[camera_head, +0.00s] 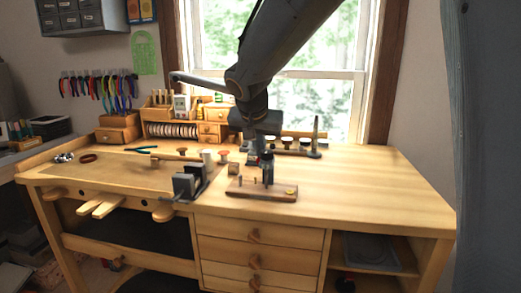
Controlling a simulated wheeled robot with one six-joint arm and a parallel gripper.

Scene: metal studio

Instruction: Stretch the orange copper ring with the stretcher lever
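My arm reaches down from the top of the picture, and my gripper (256,158) is low over the middle of the workbench. It is just behind and left of a dark upright post (267,172) on a wooden base (258,193), which looks like the stretcher. I cannot tell whether the gripper touches the post, and its fingers are too small and dark to read. A small yellow-orange round thing (290,191) sits on the right end of the base; it may be the copper ring. I cannot make out the lever clearly.
A dark vise-like tool (188,183) stands left of the base. A dark red ring-shaped item (88,158) and shiny pieces (63,157) lie at the bench's left. A tapered upright tool (315,137) and small items stand at the back. The bench's right side (370,190) is clear.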

